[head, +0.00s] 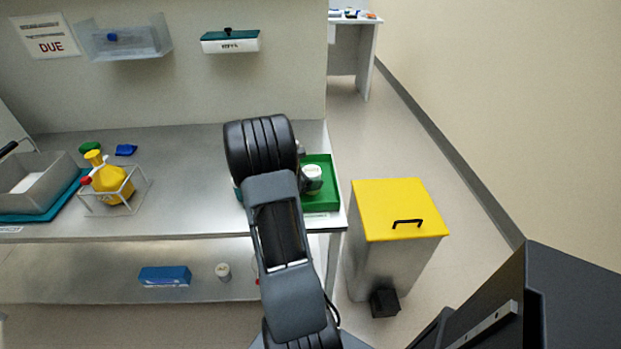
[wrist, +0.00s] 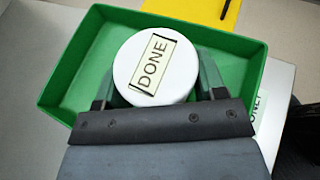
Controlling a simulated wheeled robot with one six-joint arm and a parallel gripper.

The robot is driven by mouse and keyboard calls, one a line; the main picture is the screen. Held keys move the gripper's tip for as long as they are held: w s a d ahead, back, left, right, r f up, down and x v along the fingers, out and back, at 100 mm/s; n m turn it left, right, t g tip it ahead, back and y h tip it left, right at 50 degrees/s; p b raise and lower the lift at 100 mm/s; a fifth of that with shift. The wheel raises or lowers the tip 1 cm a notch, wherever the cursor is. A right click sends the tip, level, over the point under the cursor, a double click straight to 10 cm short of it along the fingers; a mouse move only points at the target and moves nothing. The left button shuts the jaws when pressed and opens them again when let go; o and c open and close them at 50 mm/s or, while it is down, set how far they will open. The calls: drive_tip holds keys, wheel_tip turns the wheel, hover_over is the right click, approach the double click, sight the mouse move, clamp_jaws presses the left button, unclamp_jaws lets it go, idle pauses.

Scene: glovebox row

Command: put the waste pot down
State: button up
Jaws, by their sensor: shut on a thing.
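The waste pot (wrist: 157,88) has a round white top with a label reading DONE. In the wrist view my gripper (wrist: 157,92) is shut on it, with one finger on each side. The pot is over or in a green tray (wrist: 68,80); I cannot tell whether it touches the tray floor. In the head view the pot (head: 312,173) shows at the tray (head: 322,204) on the right end of the bench, partly hidden by my arm. My gripper is mostly hidden there.
A bin with a yellow lid (head: 398,205) stands on the floor right of the bench. A yellow bottle (head: 108,182) sits in a wire rack at left, near a grey tub (head: 42,196). The bench middle is clear. A blue box (head: 165,276) lies on the lower shelf.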

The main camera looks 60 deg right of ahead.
drive_tip(key=shift+s+a+f+b, duration=0.1)
drive_tip(key=shift+a+f+b, duration=0.05)
drive_tip(key=shift+f+b, duration=0.4)
drive_tip(key=o, duration=1)
drive_tip(key=shift+f, duration=0.25)
drive_tip(key=shift+r+p, duration=0.35)
drive_tip(key=d+r+p+v, duration=0.1)
drive_tip(key=v, duration=1)
drive_tip(key=s+a+r+m+t+y, duration=0.2)
drive_tip(key=a+m+t+y, duration=0.2)
drive_tip(key=a, duration=1.2)
drive_tip(key=s+a+r+m+t+y, duration=0.2)
drive_tip(key=a+m+t+y, duration=0.3)
drive_tip(key=a, duration=1.2)
drive_tip(key=r+m+y, duration=0.1)
drive_tip(key=m+y, duration=0.2)
drive_tip(key=shift+m, duration=0.4)
drive_tip(key=shift+w+r, duration=0.1)
drive_tip(key=shift+r, duration=0.05)
